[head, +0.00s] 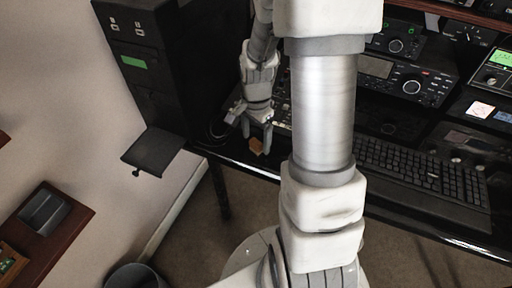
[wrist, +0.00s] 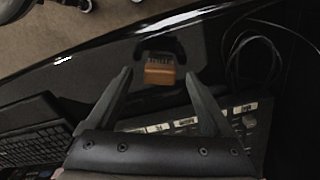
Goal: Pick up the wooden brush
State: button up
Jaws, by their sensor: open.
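The wooden brush (head: 256,146) is a small orange-brown block near the front edge of the black desk in the head view. In the wrist view the brush (wrist: 160,73) shows its wooden body with a dark strip along the upper side, near the desk edge. My gripper (head: 256,143) is open above the desk, pointing down by the brush. In the wrist view my gripper (wrist: 157,76) has its fingers spread, with the brush between and apart from the fingertips. Nothing is held.
A black keyboard (head: 420,178) lies on the desk to the right. A device with light keys (wrist: 190,122) lies beneath the fingers. A coiled black cable (wrist: 252,50) lies to the right in the wrist view. A dark cabinet (head: 150,60) stands left of the desk.

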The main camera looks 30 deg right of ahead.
notch_tip(320, 180, down, 2)
jog(key=shift+f, duration=0.15)
grip_shut()
dwell(0.3)
jog(key=shift+r, duration=0.5)
jog(key=r, duration=0.1)
jog(key=r+p, duration=0.1)
jog(key=r, duration=0.2)
jog(key=shift+s+d, duration=0.15)
jog(key=shift+d, duration=0.15)
jog(key=s+d+r+p, duration=0.2)
jog(key=s+d+r, duration=0.4)
jog(key=s+d, duration=0.1)
jog(key=shift+d, duration=0.85)
